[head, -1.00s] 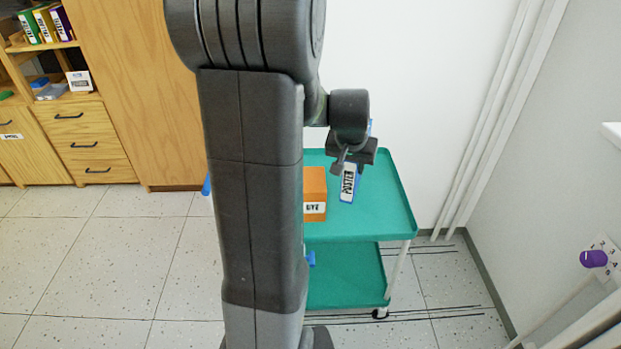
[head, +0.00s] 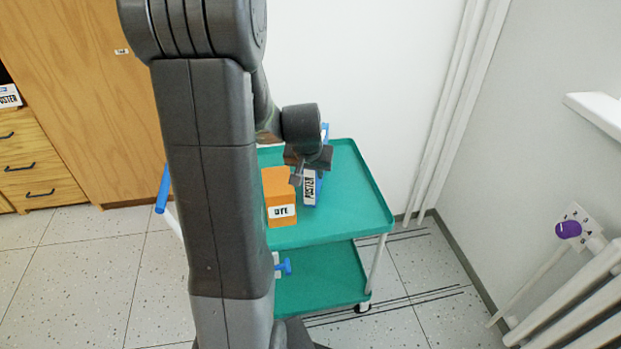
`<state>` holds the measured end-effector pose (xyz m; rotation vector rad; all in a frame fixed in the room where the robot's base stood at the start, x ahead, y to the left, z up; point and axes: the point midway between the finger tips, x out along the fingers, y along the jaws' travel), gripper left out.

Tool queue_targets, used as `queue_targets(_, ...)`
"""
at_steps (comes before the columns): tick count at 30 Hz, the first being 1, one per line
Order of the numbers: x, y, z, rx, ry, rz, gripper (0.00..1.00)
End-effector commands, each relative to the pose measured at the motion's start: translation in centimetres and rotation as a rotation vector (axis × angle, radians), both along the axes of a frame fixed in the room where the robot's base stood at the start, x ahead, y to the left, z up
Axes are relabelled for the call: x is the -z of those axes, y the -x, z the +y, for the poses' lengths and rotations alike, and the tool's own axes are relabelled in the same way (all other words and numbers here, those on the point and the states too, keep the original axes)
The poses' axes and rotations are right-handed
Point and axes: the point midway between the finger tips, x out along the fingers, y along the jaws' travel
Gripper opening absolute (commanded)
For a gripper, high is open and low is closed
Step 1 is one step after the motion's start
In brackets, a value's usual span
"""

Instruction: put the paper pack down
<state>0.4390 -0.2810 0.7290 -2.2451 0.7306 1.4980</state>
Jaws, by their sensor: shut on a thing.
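The paper pack (head: 309,189) is a slim blue and white pack with a label reading POSTER. It stands roughly upright at the teal cart's top tray (head: 345,208), just right of an orange box (head: 280,190). My gripper (head: 308,172) is shut on the pack from above. Part of the pack is hidden behind the gripper. I cannot tell whether its lower end touches the tray.
The orange box carries a white label and stands close to the pack on the left. The right part of the top tray is clear. A lower shelf (head: 325,285) lies beneath. A wall and pipes (head: 450,120) stand behind and right; a radiator (head: 580,310) is at lower right.

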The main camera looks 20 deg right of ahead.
Motion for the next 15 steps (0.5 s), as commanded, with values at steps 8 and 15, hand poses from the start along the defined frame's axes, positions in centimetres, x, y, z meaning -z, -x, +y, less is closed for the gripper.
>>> queue_targets(8, 1.9, -0.1, 0.0, -0.001, 0.001, -0.003, 0.0)
queue_targets(15, 2.3, -0.1, 0.0, -0.001, 0.001, -0.003, 0.0)
